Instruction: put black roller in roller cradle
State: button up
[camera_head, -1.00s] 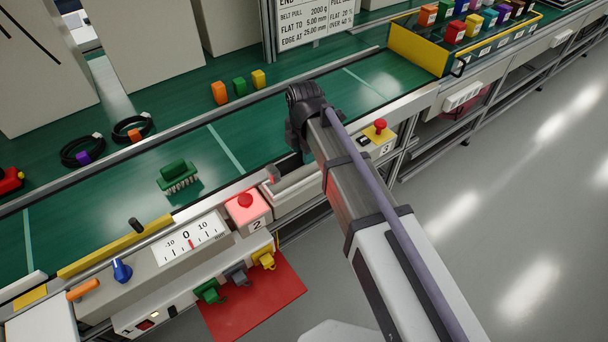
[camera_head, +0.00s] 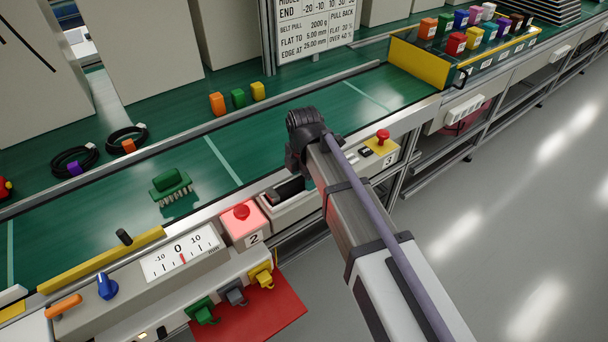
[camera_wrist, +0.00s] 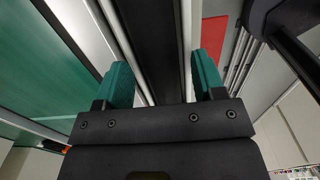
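My gripper (camera_wrist: 162,68) shows in the wrist view with two teal fingers apart. A wide dark band (camera_wrist: 150,35) runs between and beyond them; I cannot tell whether it is the black roller or a dark recess, and no grip on it shows. In the head view my arm's wrist hides most of the gripper. A dark shape (camera_head: 289,190) lies over a pale tray (camera_head: 285,212) just left of the arm; I cannot tell whether it is roller or gripper. A short black cylinder (camera_head: 124,237) stands near the yellow strip. I cannot identify the roller cradle surely.
A green belt (camera_head: 90,235) runs behind the front rail, with a green brush (camera_head: 171,186) on it. A lit red button box (camera_head: 241,220) marked 2 stands left of the tray. A dial panel (camera_head: 180,252) is further left. The floor at right is clear.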

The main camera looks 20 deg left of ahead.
jog(key=shift+o, duration=0.3)
notch_tip(320, 180, up, 12)
jog(key=p, duration=1.2)
jog(key=shift+r, duration=0.25)
jog(key=s+d+m, duration=0.3)
jog(key=d+m, duration=0.6)
jog(key=d, duration=0.2)
jog(key=s+d+m, duration=0.3)
jog(key=d+m, duration=0.6)
jog(key=d, duration=0.2)
jog(key=s+d+m, duration=0.3)
jog(key=d+m, duration=0.7)
jog(key=shift+s+d, duration=0.25)
jog(key=shift+d, duration=0.15)
